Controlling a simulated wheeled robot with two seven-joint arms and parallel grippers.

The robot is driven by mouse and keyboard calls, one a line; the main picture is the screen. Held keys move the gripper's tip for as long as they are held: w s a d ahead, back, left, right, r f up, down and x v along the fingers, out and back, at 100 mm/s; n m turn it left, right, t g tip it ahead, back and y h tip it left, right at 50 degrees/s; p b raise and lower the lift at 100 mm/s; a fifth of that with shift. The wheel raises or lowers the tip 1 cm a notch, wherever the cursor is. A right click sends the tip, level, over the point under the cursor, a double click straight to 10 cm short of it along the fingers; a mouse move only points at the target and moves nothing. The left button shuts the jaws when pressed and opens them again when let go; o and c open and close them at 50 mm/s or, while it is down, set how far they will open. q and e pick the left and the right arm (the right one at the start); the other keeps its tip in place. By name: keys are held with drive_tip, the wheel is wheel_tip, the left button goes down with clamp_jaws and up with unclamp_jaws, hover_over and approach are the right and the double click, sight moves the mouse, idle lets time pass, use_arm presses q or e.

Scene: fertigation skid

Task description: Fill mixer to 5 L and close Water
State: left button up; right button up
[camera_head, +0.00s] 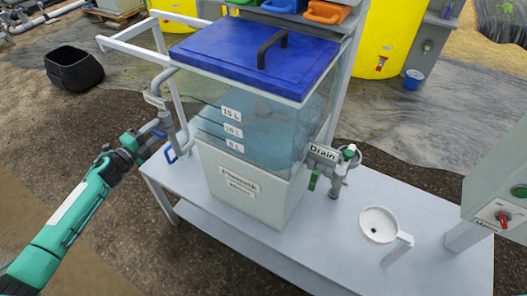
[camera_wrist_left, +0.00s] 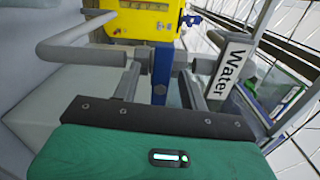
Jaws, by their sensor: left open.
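The mixer (camera_head: 240,185) is a clear tank with a blue lid (camera_head: 255,50) and 15 L, 10 L and 5 L marks (camera_head: 234,147). Bluish liquid shows inside; its exact level is hard to read. The Water valve pipe (camera_head: 168,120) is at the tank's left, with a Water label (camera_head: 154,101), also clear in the left wrist view (camera_wrist_left: 231,70). A blue valve handle (camera_wrist_left: 160,75) lies between the fingers of my left gripper (camera_head: 158,138). That gripper is open; contact with the handle cannot be told. My right gripper is out of view.
A Drain valve with a green handle (camera_head: 313,181) is on the tank's right. A white funnel cup (camera_head: 379,225) stands on the grey bench (camera_head: 290,245). A panel with a red switch (camera_head: 502,218) is at the right. A black bucket (camera_head: 74,70) sits on the ground.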

use_arm(q)
drive_tip(key=p+v, duration=0.1)
drive_tip(key=v, duration=0.5)
drive_tip(key=shift+s, duration=0.35)
drive_tip(key=shift+a, duration=0.1)
idle(1.0)
drive_tip(key=s+a+f+n+g+y, duration=0.1)
drive_tip(key=s+f+n+y, duration=0.15)
drive_tip(key=f, duration=0.55)
drive_tip(key=s+a+f+n+y, duration=0.1)
drive_tip(key=s+f+n+y, duration=0.1)
drive_tip(key=f+n, duration=0.35)
drive_tip(key=s+a+f+n+g+y, duration=0.1)
drive_tip(key=s+f+n+y, duration=0.1)
drive_tip(key=f, duration=0.7)
drive_tip(key=s+d+f+n+g+y+p, duration=0.1)
drive_tip(key=s+f+n+g+y, duration=0.3)
drive_tip(key=s+f, duration=0.95)
drive_tip(key=s+d+f+n+g, duration=0.2)
drive_tip(key=s+f, duration=0.4)
drive_tip(key=s, duration=0.6)
drive_tip(key=s+d+f+n+g+h, duration=0.1)
drive_tip(key=s+d+f+n+g, duration=0.2)
drive_tip(key=s+d+f, duration=0.4)
drive_tip(key=s+d+f+n+g, duration=0.3)
drive_tip(key=s+d+f, duration=0.2)
drive_tip(key=s, duration=1.2)
drive_tip(key=shift+d+f+g+p, duration=0.25)
drive_tip(key=shift+f+p, duration=0.2)
drive_tip(key=shift+f, duration=0.3)
